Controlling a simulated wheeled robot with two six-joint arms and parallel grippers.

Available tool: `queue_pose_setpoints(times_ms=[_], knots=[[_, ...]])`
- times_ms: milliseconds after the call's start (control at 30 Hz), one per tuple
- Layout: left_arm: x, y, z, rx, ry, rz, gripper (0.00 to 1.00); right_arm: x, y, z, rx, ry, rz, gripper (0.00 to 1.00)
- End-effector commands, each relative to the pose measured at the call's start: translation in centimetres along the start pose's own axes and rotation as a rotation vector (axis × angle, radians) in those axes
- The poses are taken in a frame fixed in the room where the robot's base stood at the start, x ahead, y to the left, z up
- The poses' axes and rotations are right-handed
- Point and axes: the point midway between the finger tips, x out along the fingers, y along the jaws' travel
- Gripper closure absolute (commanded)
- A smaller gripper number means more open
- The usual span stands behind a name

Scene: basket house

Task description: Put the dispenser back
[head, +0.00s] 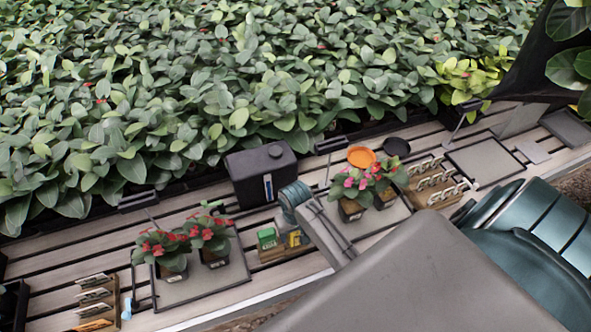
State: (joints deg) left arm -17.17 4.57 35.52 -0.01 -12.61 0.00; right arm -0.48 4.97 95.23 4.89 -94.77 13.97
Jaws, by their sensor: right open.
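A dark box-shaped canister (262,173) with a round cap and a pale level strip stands upright at the back of the slatted bench. It looks most like the dispenser, but I cannot be sure. My right gripper (297,198) is just to its right and in front in the picture, over the bench. My left gripper is out of the picture.
Pink flowers (350,184) stand on another tray to the right. Green and yellow packets (268,238) sit between them. An orange dish (361,156) and an empty tray (486,162) lie farther right. Dense plants fill the back.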

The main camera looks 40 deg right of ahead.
Motion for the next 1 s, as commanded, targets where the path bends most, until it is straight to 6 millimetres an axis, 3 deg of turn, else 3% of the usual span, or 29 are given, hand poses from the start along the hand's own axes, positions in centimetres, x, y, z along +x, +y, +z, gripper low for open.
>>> queue_pose_setpoints(times_ms=[167,600,1000], knots=[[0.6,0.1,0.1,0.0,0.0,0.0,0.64,-1.6,-0.1,-0.1,0.0,0.004,-0.004,0.36],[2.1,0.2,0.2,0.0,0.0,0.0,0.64,-9.7,0.1,-0.1,0.0,0.004,-0.002,0.36],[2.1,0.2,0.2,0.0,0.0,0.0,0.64,-10.8,0.2,0.0,0.0,0.0,-0.001,0.36]])
